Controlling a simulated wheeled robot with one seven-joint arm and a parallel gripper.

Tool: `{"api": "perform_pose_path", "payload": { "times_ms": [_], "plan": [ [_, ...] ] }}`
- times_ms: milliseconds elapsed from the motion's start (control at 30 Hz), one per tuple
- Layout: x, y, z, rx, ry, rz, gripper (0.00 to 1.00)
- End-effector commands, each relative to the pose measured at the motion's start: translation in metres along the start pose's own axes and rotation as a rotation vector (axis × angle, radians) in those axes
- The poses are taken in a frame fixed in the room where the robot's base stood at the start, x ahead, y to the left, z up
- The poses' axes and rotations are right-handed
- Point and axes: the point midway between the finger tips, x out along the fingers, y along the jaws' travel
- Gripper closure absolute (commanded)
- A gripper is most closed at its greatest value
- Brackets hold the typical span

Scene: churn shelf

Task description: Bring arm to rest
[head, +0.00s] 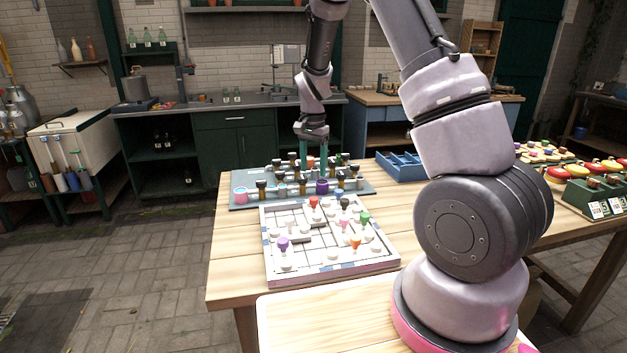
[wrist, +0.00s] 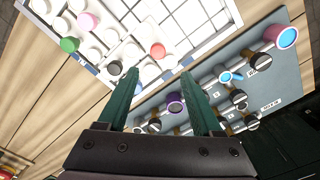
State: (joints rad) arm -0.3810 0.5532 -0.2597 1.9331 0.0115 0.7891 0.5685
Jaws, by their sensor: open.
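My arm reaches up and out over the wooden table (head: 235,220), with the elbow high and the wrist hanging down. The white grid board (head: 273,263) lies in front of the tray, holding white knobs and several coloured pieces. The board (wrist: 110,22) and the tray (wrist: 296,88) also show in the wrist view.
A blue divided tray (head: 400,168) lies behind my arm on the table. A green rack with red and yellow pieces (head: 590,190) stands at the right. Dark counters (head: 236,147) stand beyond the table. The floor (head: 120,270) at left is clear.

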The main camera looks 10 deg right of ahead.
Motion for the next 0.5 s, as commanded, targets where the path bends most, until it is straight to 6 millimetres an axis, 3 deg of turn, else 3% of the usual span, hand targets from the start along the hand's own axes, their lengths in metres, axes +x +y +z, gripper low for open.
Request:
{"api": "perform_pose_path", "payload": {
  "times_ms": [500],
  "plan": [
    [-0.015, 0.001, 0.000, -0.002, 0.001, -0.006, 0.33]
  ]
}}
